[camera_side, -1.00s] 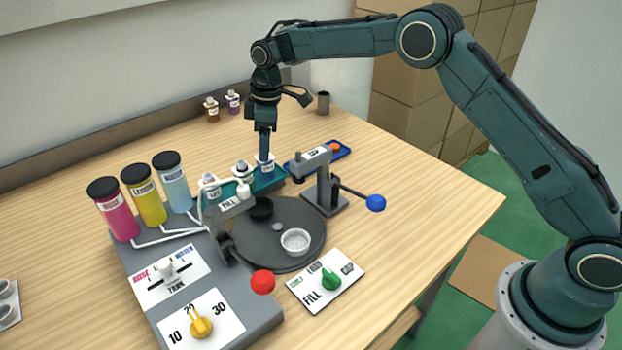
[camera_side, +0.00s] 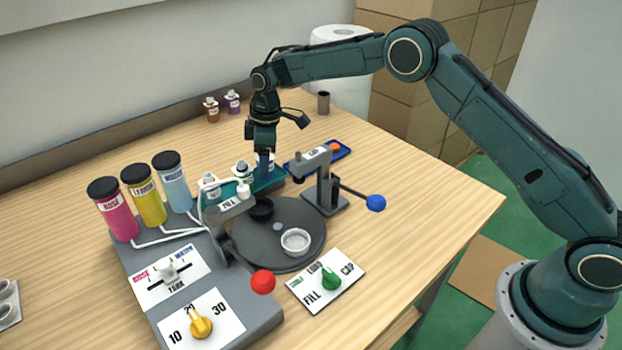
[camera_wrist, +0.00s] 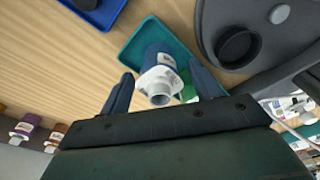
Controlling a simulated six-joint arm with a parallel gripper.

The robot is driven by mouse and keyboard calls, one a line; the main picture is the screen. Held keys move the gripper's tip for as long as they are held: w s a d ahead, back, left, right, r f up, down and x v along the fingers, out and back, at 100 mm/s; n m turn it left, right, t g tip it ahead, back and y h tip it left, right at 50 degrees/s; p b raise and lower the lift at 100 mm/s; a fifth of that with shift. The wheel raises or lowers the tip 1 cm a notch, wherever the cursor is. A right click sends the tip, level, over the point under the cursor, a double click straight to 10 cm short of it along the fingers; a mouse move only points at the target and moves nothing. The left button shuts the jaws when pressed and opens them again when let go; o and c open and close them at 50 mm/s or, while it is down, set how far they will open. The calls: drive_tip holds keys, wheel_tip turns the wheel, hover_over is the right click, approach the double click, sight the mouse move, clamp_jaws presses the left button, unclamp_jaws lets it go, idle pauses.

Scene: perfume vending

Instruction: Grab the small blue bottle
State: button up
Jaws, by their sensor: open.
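The small blue bottle (camera_wrist: 157,52), with a white label and pale neck, stands at the end of the teal tray (camera_wrist: 137,40). In the wrist view it lies between the two fingers of my gripper (camera_wrist: 160,72), one on each side. I see a gap on the left; contact on the right cannot be told. In the side view my gripper (camera_side: 264,172) points straight down at the tray's right end (camera_side: 278,181) and mostly hides the bottle, whose pale top (camera_side: 270,159) peeks out.
Small white-shouldered bottles (camera_side: 242,171) stand to the left on the tray. A capping press (camera_side: 322,190) with a blue-knobbed lever is close on the right. The dark turntable (camera_side: 290,220) lies in front. A blue phone-like tray (camera_side: 339,153) lies behind the press.

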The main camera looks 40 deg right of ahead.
drive_tip(key=c, duration=1.1)
drive_tip(key=shift+o, duration=0.2)
drive_tip(key=shift+r, duration=0.1)
drive_tip(key=shift+r, duration=4.95)
